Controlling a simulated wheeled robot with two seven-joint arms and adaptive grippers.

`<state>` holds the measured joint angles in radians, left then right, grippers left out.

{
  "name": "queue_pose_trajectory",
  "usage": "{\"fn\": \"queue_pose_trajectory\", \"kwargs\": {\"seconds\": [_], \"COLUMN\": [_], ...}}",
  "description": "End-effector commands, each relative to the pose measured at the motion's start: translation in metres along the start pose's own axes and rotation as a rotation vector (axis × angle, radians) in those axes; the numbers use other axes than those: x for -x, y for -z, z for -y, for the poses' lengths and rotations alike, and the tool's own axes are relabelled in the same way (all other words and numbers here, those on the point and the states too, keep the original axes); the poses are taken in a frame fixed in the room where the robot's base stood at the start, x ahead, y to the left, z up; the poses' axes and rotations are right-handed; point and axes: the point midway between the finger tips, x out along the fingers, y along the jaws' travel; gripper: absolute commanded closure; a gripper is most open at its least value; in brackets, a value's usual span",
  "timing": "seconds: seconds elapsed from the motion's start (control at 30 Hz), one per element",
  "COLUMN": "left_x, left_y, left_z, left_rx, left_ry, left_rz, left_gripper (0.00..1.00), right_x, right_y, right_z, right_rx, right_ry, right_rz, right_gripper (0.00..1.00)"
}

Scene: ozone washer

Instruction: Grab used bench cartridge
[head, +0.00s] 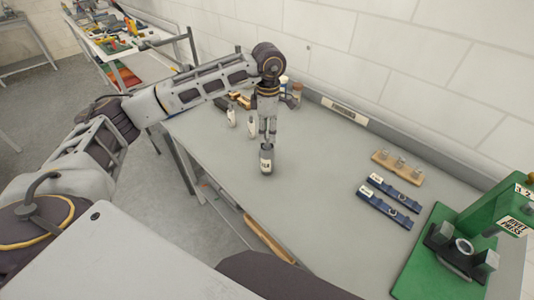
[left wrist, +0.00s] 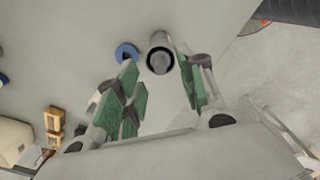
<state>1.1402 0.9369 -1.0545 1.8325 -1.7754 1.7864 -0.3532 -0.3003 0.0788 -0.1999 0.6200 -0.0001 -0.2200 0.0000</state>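A small grey-white cartridge (head: 266,160) with a dark label stands upright on the grey bench (head: 300,190) near its left front edge. My left gripper (head: 267,138) points down just above it. In the left wrist view the gripper's green-padded fingers (left wrist: 162,82) are spread apart, with the cartridge's round dark-rimmed end (left wrist: 160,54) showing between and beyond the tips. I see no grip on it. Two other pale labelled cartridges (head: 252,127) (head: 231,117) stand behind it to the left. My right gripper is not in view.
Two blue labelled holders (head: 384,208) (head: 395,192) and a wooden block (head: 398,166) with metal parts lie to the right. A green press (head: 465,245) stands at the right end. Jars (head: 296,92) stand by the wall. The bench middle is clear.

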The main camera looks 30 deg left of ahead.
Motion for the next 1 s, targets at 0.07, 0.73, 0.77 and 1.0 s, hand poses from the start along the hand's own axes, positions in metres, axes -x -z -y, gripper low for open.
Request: {"fn": "queue_pose_trajectory", "kwargs": {"seconds": [0.07, 0.73, 0.77, 1.0], "left_x": [-0.006, -0.044, -0.044, -0.044], "left_y": [0.002, 0.004, 0.004, 0.004], "left_z": [0.0, -0.001, -0.001, -0.001], "left_rx": [0.001, 0.0, 0.0, 0.0], "left_ry": [0.002, 0.0, 0.0, 0.0], "left_rz": [-0.003, -0.001, -0.001, -0.001], "left_gripper": [0.61, 0.61, 0.61, 0.66], "right_x": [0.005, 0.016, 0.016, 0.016], "right_y": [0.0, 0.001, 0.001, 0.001], "right_z": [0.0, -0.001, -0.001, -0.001], "right_rx": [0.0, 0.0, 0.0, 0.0], "right_ry": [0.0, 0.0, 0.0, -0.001], "right_rz": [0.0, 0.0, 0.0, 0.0], "right_gripper": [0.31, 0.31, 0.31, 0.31]}}
